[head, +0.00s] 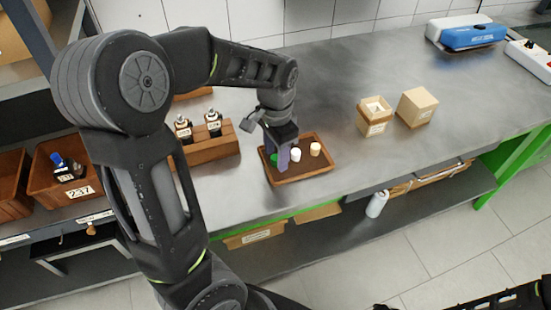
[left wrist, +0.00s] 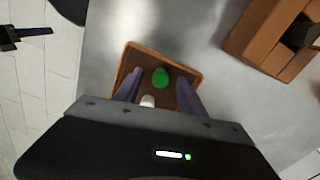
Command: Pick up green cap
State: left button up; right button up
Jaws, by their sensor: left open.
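The green cap (head: 273,160) stands in a shallow brown tray (head: 303,178) on the metal bench. It also shows in the left wrist view (left wrist: 160,77), just beyond and between the fingertips. A white cap (head: 295,155) and a cream cap (head: 315,148) stand in the same tray. My left gripper (head: 283,158) points down over the tray's left part, open, its purple fingers partly hiding the green cap in the head view. In the left wrist view, the fingers (left wrist: 157,90) are spread, with the white cap (left wrist: 147,101) partly showing between them.
A brown rack (head: 212,150) with dark bottles stands left of the tray. Two beige boxes (head: 375,117) (head: 417,107) are to the right, and a blue-and-white device (head: 470,37) is at the back right. Bare bench lies between the tray and the boxes. Part of my right arm shows at bottom right.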

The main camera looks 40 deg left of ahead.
pick_arm(q)
jog(key=shift+c, duration=0.5)
grip_shut()
